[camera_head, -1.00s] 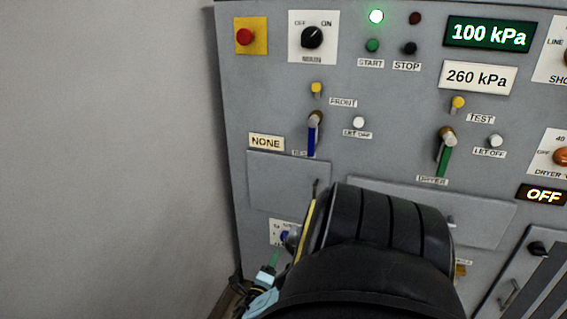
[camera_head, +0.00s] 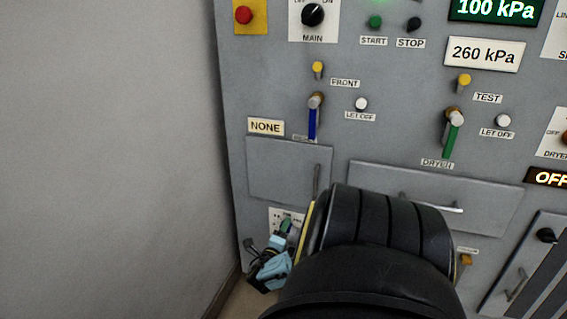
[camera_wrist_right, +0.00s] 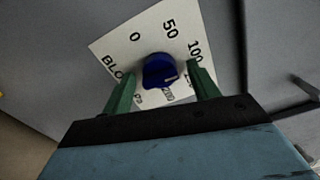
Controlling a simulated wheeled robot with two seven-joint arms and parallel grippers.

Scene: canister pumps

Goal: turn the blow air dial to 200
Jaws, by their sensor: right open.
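The blow air dial (camera_wrist_right: 158,70) is a dark blue knob on a white label plate (camera_wrist_right: 128,42). In the right wrist view, 0, 50, 100 and part of "BLO" can be read; the lower lettering is partly hidden. A small pale mark shows on the knob's lower right. My right gripper (camera_wrist_right: 163,87) is open, with one green finger on each side of the knob; I cannot tell whether either touches it. In the head view, my right gripper (camera_head: 285,226) is at the plate (camera_head: 275,215), and covers the knob. My left gripper is out of view.
The grey panel carries a blue lever (camera_head: 313,120), a green lever (camera_head: 452,135) and a drawer-like cover (camera_head: 286,172) above the dial. A wide cover with a handle (camera_head: 445,208) is to the right. A bare wall (camera_head: 110,150) stands to the left.

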